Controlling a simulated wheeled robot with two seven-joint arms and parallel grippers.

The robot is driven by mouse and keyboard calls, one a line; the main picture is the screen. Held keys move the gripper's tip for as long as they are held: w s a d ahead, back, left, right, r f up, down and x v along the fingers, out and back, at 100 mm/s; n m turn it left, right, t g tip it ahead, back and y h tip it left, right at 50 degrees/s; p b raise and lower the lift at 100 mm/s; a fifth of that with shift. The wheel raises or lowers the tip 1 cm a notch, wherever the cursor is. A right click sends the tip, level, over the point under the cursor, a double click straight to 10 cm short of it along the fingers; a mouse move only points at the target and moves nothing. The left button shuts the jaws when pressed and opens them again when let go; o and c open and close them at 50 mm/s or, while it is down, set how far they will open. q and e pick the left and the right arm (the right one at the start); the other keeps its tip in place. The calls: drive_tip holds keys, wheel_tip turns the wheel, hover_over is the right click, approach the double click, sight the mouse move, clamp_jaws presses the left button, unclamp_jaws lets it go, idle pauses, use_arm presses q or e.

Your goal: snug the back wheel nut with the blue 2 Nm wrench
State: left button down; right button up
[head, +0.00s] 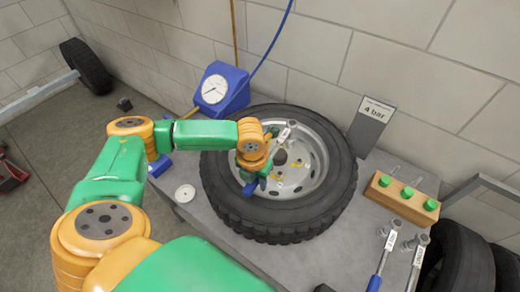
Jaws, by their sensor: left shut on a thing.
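The wheel (218,205), a black tyre on a pale metal rim, lies flat on the grey bench. My left gripper (252,180) is over the left part of the rim, shut on a blue-handled wrench (249,189). A metal tool head with a white label (287,130) shows beyond the gripper, in line with it. Small yellow marks show around the dark hub hole. I cannot tell whether the wrench touches a nut, and its label is too small to read. My right gripper is out of view.
A blue gauge (222,90) and a "4 bar" sign (371,124) stand behind the wheel. A wooden block with green caps (402,198) is at right. Another blue-handled tool (377,278) and a grey one (417,262) lie at the front right. A white disc (185,193) lies left.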

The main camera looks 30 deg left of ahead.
use_arm(q)
drive_tip(key=shift+a, duration=0.15)
drive_tip(key=a+m+p, duration=0.1)
drive_tip(key=a, duration=0.2)
drive_tip(key=shift+a+m, duration=0.1)
drive_tip(key=shift+m, duration=0.3)
idle(0.6)
drive_tip(key=shift+w+a+m, duration=0.2)
drive_tip(key=shift+a+m, duration=0.25)
drive_tip(key=shift+a, duration=0.4)
drive_tip(key=shift+w+a+m, duration=0.15)
drive_tip(key=shift+a+m, duration=0.3)
drive_tip(key=shift+a, duration=0.4)
drive_tip(key=shift+p, duration=0.35)
